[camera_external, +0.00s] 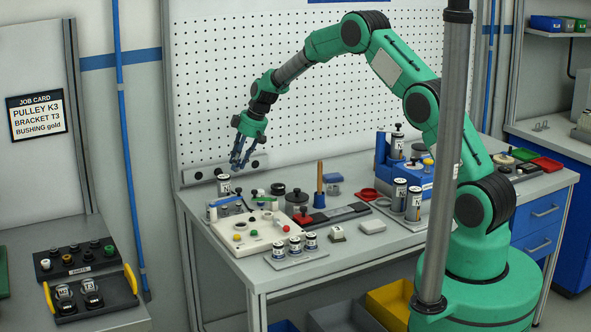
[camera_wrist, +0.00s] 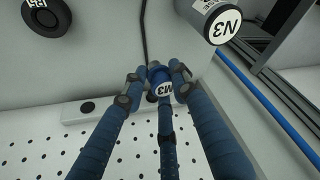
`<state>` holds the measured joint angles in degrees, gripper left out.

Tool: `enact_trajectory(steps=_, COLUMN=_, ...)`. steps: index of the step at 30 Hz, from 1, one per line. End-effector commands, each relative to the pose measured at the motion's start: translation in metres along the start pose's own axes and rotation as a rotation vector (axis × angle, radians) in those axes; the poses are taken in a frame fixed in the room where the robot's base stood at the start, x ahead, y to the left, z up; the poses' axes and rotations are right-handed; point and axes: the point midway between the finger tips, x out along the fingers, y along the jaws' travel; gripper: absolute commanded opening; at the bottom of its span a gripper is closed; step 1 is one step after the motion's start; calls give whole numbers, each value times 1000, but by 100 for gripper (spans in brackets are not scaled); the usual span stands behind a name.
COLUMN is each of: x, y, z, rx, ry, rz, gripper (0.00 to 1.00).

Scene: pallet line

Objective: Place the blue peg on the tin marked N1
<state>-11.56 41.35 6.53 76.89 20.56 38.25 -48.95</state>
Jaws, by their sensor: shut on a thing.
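My gripper (camera_external: 240,162) is above the back left of the workbench, pointing down. In the wrist view its blue fingers (camera_wrist: 155,88) are shut on a small blue piece (camera_wrist: 153,71) with a white label that seems to read M3 or W3. I cannot tell whether this is the blue peg. A grey tin (camera_wrist: 205,12) marked N3 stands apart from the fingers at the top of the wrist view. A tin (camera_external: 223,185) with a white label stands just below and left of my gripper in the external view. I can read no N1 label.
Several labelled tins stand elsewhere, including a front group (camera_external: 295,245) and tins (camera_external: 414,204) by a blue fixture (camera_external: 408,178). A white panel (camera_external: 252,233) with coloured knobs is at front left. An upright wooden rod (camera_external: 320,178) stands mid-bench. The pegboard (camera_external: 300,110) rises behind.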

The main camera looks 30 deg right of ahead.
Motion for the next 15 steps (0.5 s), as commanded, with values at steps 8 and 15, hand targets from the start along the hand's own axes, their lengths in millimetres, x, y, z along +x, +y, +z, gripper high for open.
enact_trajectory(steps=8, x=0, y=0, z=0, rx=0, ry=0, rz=0, gripper=1)
enact_trajectory(steps=15, x=-14, y=1, z=-7, rx=-1, ry=3, rz=2, gripper=1)
